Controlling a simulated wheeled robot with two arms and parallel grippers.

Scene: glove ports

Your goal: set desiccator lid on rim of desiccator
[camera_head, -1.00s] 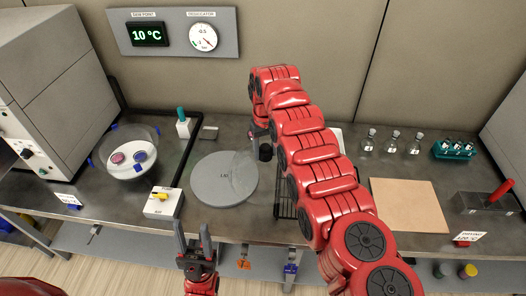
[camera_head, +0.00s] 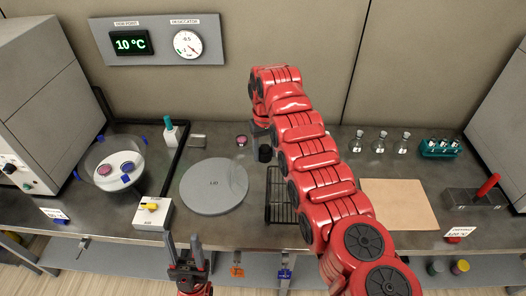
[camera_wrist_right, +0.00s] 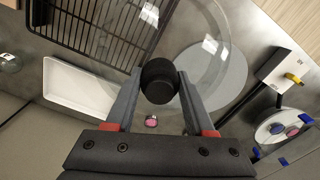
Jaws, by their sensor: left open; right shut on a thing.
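The desiccator (camera_head: 96,157) is a clear round bowl with blue clips on the left of the bench, open at the top. A pale plate inside carries a pink and a blue item; it also shows at the wrist view's right edge (camera_wrist_right: 262,133). My right gripper (camera_wrist_right: 160,82) is shut on the black knob of the clear domed desiccator lid (camera_wrist_right: 208,30). In the head view the knob (camera_head: 265,154) is right of the desiccator, and the faint dome overlaps the grey disc marked LID (camera_head: 210,195). My left gripper (camera_head: 187,245) is open and empty at the bench's front edge.
A switch box (camera_head: 153,214) stands between desiccator and disc. A white-and-teal bottle (camera_head: 170,132) is behind. A small pink item (camera_head: 241,141) lies near the lid. A black rack (camera_head: 279,205) is partly behind my right arm. A grey cabinet (camera_head: 40,90) borders the left.

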